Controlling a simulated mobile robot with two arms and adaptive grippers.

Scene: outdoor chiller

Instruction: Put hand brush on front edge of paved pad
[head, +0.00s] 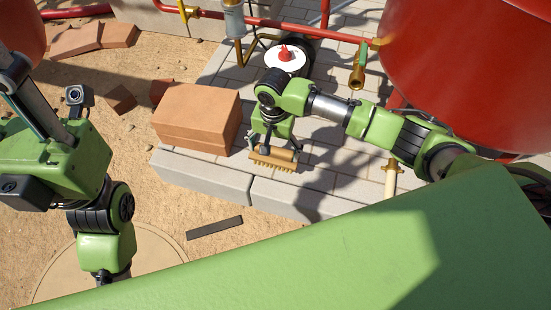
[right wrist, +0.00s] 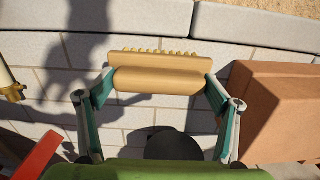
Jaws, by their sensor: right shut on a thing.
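The hand brush (head: 275,161) has a tan wooden body with a row of short bristles. My right gripper (head: 272,150) is shut on it, and the right wrist view shows the brush (right wrist: 157,80) between the two fingers. The bristles face the front edge of the paved pad (head: 215,184), a row of pale grey kerb stones, also seen in the right wrist view (right wrist: 100,16). The brush is over the pavers just behind this edge. I cannot tell whether it touches them. My left arm is at the left, its gripper out of view.
Terracotta blocks (head: 196,118) stand on the pad just left of my right gripper. A large red tank (head: 465,70) and red pipe (head: 310,33) are behind. A dark flat bar (head: 214,228) lies on the sand in front. The kerb near the brush is clear.

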